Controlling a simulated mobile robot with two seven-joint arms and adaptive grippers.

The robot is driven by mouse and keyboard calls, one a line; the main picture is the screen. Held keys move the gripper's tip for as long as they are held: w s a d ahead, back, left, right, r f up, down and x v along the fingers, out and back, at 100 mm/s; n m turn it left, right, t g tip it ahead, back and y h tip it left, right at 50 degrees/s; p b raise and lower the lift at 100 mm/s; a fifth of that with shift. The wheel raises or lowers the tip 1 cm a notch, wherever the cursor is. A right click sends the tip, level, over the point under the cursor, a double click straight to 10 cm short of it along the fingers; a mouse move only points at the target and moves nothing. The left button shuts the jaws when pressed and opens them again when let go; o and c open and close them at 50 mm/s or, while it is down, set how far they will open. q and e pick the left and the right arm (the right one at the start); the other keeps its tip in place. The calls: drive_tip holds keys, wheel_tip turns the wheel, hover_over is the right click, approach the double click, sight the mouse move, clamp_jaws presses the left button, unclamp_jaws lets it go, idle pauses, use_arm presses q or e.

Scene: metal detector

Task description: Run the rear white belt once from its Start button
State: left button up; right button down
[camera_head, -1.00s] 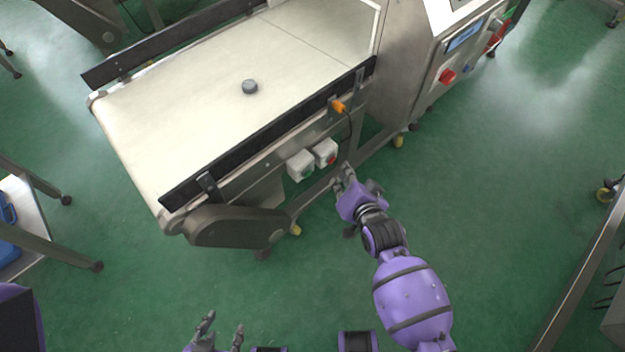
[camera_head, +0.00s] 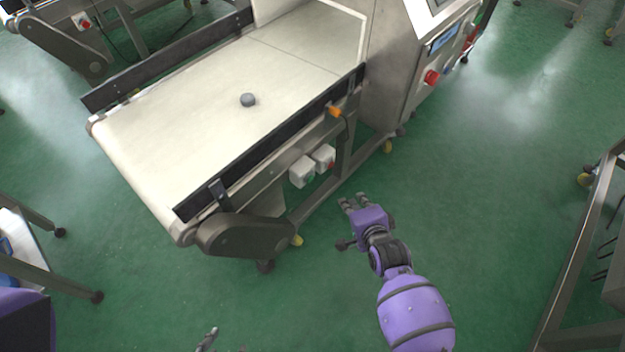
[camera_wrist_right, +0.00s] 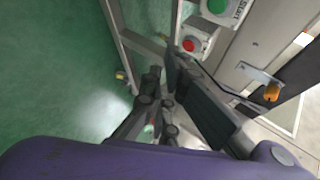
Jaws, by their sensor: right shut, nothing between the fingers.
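A white conveyor belt (camera_head: 190,130) fills the upper left of the head view, with a small grey puck (camera_head: 248,100) on it. Two small pale button boxes hang under its near side rail. The left box carries the green button (camera_head: 309,178), also in the wrist view (camera_wrist_right: 217,6). The right box carries a red button (camera_head: 331,165), also in the wrist view (camera_wrist_right: 190,45). My right gripper (camera_head: 354,202) is shut and empty, apart from the boxes, below and right of them in the head view. My left gripper (camera_head: 208,338) barely shows at the bottom edge; most of it is hidden.
A steel cabinet (camera_head: 392,75) with a red knob (camera_head: 431,77) stands at the belt's far end. An orange sensor (camera_head: 335,111) sticks out from the rail. Another conveyor (camera_head: 60,40) is at top left. Steel frames stand left and right. The green floor around my right arm is clear.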

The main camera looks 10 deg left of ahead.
sight(310, 178)
drive_tip(key=shift+a, duration=0.1)
drive_tip(key=w+a+b, duration=0.3)
drive_tip(key=w+a, duration=0.2)
drive_tip(key=a, duration=0.2)
idle(0.4)
idle(0.6)
idle(0.7)
drive_tip(key=shift+w+a, duration=0.3)
drive_tip(key=shift+a, duration=0.05)
idle(0.4)
